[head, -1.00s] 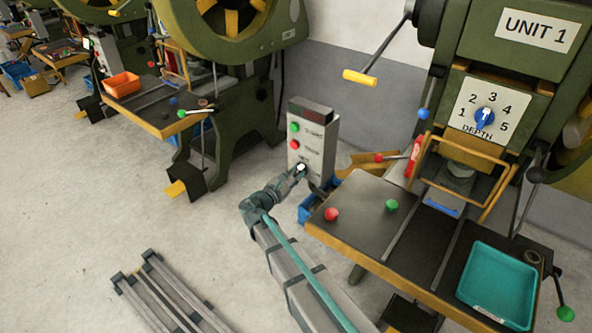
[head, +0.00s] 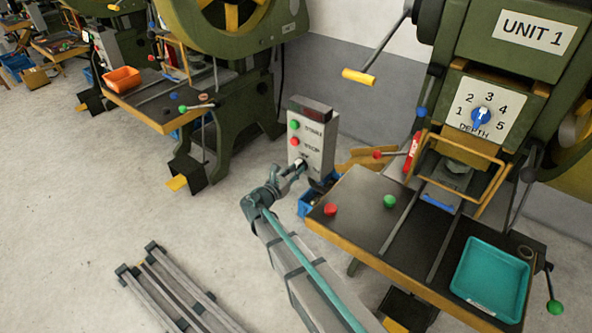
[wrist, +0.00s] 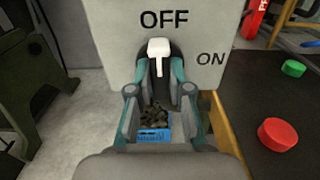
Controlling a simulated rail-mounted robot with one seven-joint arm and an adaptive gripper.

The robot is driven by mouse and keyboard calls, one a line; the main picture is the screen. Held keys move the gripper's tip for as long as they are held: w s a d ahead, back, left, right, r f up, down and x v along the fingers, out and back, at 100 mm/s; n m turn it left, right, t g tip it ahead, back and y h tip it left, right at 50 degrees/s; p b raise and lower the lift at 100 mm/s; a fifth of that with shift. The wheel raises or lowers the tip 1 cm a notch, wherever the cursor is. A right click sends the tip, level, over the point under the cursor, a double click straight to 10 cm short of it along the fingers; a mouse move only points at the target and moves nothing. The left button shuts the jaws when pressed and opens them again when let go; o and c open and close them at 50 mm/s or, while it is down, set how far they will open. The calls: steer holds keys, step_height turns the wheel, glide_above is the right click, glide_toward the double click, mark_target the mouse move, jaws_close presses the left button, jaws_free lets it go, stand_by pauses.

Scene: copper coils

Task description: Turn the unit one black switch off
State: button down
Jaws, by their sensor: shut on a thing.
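The unit one switch has a white-tipped lever (wrist: 158,47) on a dark round base, on the lower front of a grey control box (head: 316,133). In the wrist view the lever stands upright just under the word OFF; ON is printed to its lower right. My gripper (wrist: 159,68) is shut on the lever, with one finger at each side of it. In the head view my gripper (head: 296,168) reaches the bottom of the box from the lower left. The fingers partly hide the switch base.
The box carries a green button (head: 294,126) and a red button (head: 294,141). The UNIT 1 press table (head: 350,222) stands at right with a teal tray (head: 489,283). A blue crate (head: 308,203) lies below the box. Open floor is at left.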

steer(key=c, duration=1.1)
jaws_free()
steer(key=v, duration=1.2)
